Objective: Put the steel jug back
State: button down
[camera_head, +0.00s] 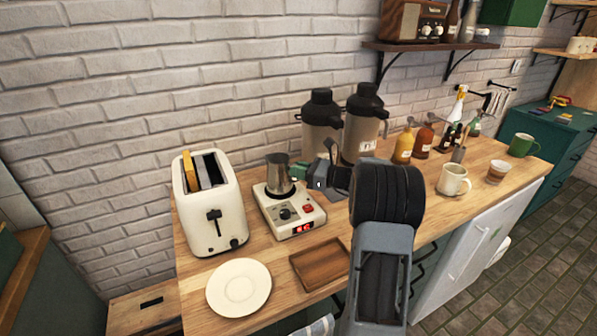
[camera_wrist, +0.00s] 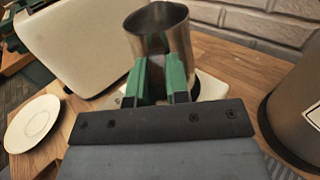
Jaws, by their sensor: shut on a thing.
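The steel jug (camera_head: 279,173) is upright at the small white hot plate device (camera_head: 290,211), over its dark round plate. I cannot tell for sure whether its base touches that plate. My gripper (camera_head: 302,171) reaches in from the right and is shut on the jug. In the wrist view the green fingers (camera_wrist: 160,80) close on the lower part of the jug (camera_wrist: 158,32), with its open rim facing up. The jug's base is hidden behind the fingers.
A white toaster (camera_head: 209,203) stands close on the left. A white plate (camera_head: 238,287) and a wooden tray (camera_head: 319,264) lie in front. Two steel dispensers (camera_head: 364,125) stand behind my arm. Bottles and mugs (camera_head: 453,180) are on the right. Bare counter shows between plate and toaster.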

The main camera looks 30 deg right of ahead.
jog(key=shift+f, duration=0.25)
